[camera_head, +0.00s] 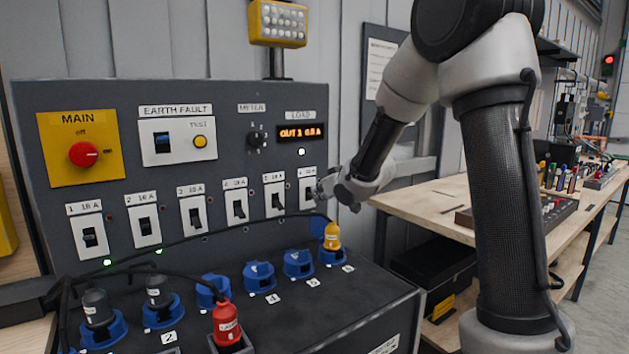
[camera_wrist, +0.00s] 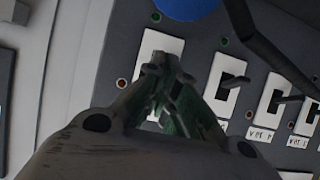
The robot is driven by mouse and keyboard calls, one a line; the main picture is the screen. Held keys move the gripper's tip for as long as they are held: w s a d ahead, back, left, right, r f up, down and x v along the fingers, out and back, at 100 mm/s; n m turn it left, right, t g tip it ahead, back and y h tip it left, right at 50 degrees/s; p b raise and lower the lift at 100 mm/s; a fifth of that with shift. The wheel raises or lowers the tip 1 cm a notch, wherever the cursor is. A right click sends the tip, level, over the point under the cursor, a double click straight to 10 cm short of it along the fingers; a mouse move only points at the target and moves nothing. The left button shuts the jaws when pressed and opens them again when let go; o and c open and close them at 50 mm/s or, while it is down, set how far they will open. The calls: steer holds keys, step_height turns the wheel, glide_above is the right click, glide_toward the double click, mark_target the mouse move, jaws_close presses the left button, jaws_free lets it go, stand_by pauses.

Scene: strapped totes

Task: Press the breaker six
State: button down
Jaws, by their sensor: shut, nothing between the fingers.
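Breaker six (camera_head: 308,174) is the rightmost white-plated switch in the lower row of the grey panel (camera_head: 225,95). My gripper (camera_head: 322,190) is shut and empty, with its tips right at this breaker's plate. In the wrist view the closed fingertips (camera_wrist: 163,68) overlap the white plate of breaker six (camera_wrist: 148,43). The fingers hide its lever, so I cannot tell its position or whether the tips touch it. Breaker five (camera_head: 274,195) stands just left of it in the head view, and its black lever (camera_wrist: 234,80) shows clear of the fingers in the wrist view.
Other breakers, such as breaker four (camera_head: 236,205), continue leftward. Below is a socket shelf with a yellow plug (camera_head: 332,237), a red plug (camera_head: 226,322) and black cables. A cable (camera_wrist: 265,50) crosses near my fingers. A wooden workbench (camera_head: 440,205) stands right.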

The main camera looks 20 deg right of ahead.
steer(key=shift+r, duration=0.1)
stand_by(0.6)
steer(key=shift+r, duration=0.7)
